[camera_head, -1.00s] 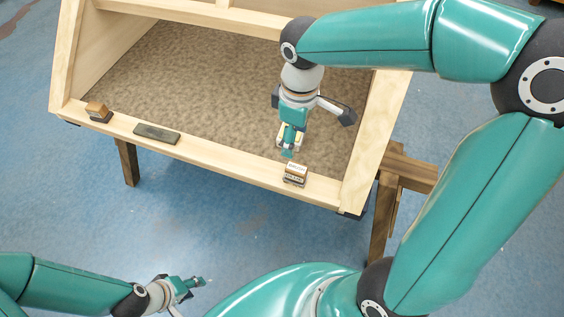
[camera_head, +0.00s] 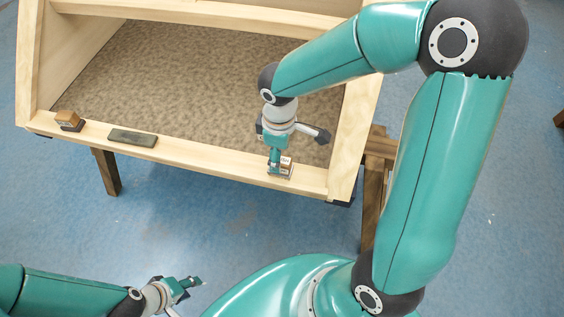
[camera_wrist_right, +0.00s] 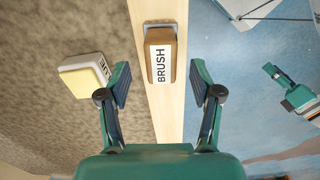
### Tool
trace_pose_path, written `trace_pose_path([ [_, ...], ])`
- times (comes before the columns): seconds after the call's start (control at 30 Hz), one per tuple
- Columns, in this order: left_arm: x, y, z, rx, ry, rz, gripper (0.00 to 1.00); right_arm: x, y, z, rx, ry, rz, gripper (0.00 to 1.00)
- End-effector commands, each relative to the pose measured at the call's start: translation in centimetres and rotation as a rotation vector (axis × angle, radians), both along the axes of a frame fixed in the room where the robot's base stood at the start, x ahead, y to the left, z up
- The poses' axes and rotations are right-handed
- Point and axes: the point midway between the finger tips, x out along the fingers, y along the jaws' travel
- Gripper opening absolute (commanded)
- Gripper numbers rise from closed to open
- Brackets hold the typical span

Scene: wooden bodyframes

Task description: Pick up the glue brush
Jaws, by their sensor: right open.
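The glue brush is a brown wooden block (camera_wrist_right: 160,55) with a white label reading BRUSH. It sits on the light wooden front rail and also shows in the head view (camera_head: 284,170), partly covered by my right gripper (camera_head: 274,164). In the right wrist view my right gripper (camera_wrist_right: 160,82) is open. Its fingers are apart on either side of the block's line, with the block just ahead between them and not held. My left gripper (camera_head: 192,284) is low at the left of the head view, away from the frame; its fingers are too small to judge.
A white and yellow block (camera_wrist_right: 85,76), its label partly readable, lies on the brown textured panel (camera_wrist_right: 50,35) beside the left finger. A dark flat block (camera_head: 133,138) and a small brown block (camera_head: 69,120) sit farther left on the rail (camera_head: 215,160). Blue floor is clear in front.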

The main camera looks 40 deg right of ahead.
Motion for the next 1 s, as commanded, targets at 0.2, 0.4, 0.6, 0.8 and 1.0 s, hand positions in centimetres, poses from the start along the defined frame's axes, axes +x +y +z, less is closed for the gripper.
trace_pose_path([
  [0.2,0.0,0.0,-0.5,0.000,0.000,0.000,0.40,-0.2,0.0,-3.3,0.000,0.004,0.001,0.65],
  [0.4,0.0,0.0,-0.6,0.000,0.000,0.000,0.40,-0.2,0.0,-4.2,0.001,0.001,0.001,0.65],
  [0.6,0.0,0.0,-0.5,0.000,0.000,0.000,0.40,-0.2,0.0,-4.1,0.001,0.001,0.002,0.56],
  [0.8,0.0,0.0,-0.5,0.000,0.000,0.000,0.40,-0.1,0.0,-4.1,0.001,0.001,0.002,0.23],
  [1.0,0.0,0.0,-0.5,0.000,0.000,0.000,0.40,-0.1,0.0,-4.1,0.000,0.000,0.002,0.00],
])
